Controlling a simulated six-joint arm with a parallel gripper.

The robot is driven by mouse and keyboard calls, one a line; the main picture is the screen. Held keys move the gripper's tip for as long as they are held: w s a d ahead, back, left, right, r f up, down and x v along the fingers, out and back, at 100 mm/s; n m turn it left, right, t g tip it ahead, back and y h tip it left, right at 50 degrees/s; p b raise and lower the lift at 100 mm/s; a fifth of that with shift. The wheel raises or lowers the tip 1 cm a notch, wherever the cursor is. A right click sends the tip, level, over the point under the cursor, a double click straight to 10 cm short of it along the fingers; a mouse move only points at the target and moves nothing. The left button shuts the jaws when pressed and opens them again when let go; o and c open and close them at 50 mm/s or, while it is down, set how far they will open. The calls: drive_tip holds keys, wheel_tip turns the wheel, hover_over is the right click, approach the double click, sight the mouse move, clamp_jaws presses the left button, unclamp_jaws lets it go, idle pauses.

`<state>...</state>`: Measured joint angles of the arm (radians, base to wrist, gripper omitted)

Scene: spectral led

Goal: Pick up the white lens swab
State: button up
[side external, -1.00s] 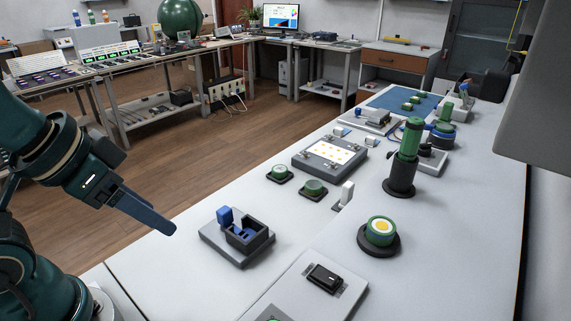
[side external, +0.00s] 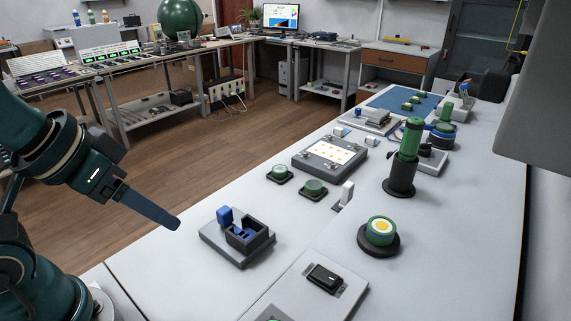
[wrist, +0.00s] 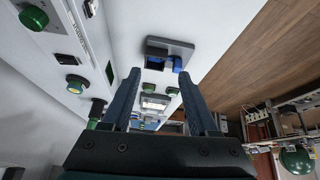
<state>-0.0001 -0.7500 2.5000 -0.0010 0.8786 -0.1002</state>
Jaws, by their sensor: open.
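My gripper (side external: 172,219) hangs at the left in the side view, pointing down to the right and to the left of the grey holder with blue parts. In the wrist view its two fingers (wrist: 158,80) stand apart with nothing between them. A small white upright piece (side external: 347,191) stands on the bench right of the green-topped discs. It may be the lens swab, but I cannot tell for sure. It is well away from my gripper. I cannot make the swab out clearly in the wrist view.
The grey holder with blue parts (side external: 246,238) sits on the white bench near my gripper. A black switch (side external: 323,278), a round green-and-yellow part (side external: 381,231), a tall green cylinder (side external: 408,141) and a lit panel (side external: 331,152) stand farther right and back.

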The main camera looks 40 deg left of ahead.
drive_tip(key=w+d+r+n+t+h, duration=0.1)
drive_tip(key=w+r+n+t, duration=0.2)
drive_tip(key=w+r+n, duration=0.35)
drive_tip(key=w+d+r+n+t, duration=0.2)
drive_tip(key=w+r+n+t, duration=0.15)
drive_tip(key=w+n, duration=0.45)
drive_tip(key=n+t+y, duration=0.2)
drive_tip(key=n+t, duration=0.1)
drive_tip(key=n, duration=1.8)
hover_over(346, 188)
drive_tip(key=s+a, duration=0.2)
drive_tip(key=s, duration=0.3)
wheel_tip(346, 188, down, 7)
drive_tip(key=shift+m+g+h, duration=0.35)
drive_tip(key=shift+g+h, duration=0.15)
drive_tip(key=shift+g, duration=0.45)
drive_tip(key=f, duration=0.4)
drive_tip(key=d+f, duration=0.1)
drive_tip(key=f, duration=0.4)
drive_tip(key=d+f, duration=0.1)
drive_tip(key=f, duration=0.4)
drive_tip(key=shift+s+f, duration=0.2)
drive_tip(key=shift+s, duration=0.15)
drive_tip(key=shift+w+f, duration=0.2)
drive_tip(key=shift+f, duration=0.15)
drive_tip(key=shift+x, duration=3.55)
drive_tip(key=shift+r, duration=0.15)
drive_tip(key=shift+c, duration=0.3)
clamp_jaws()
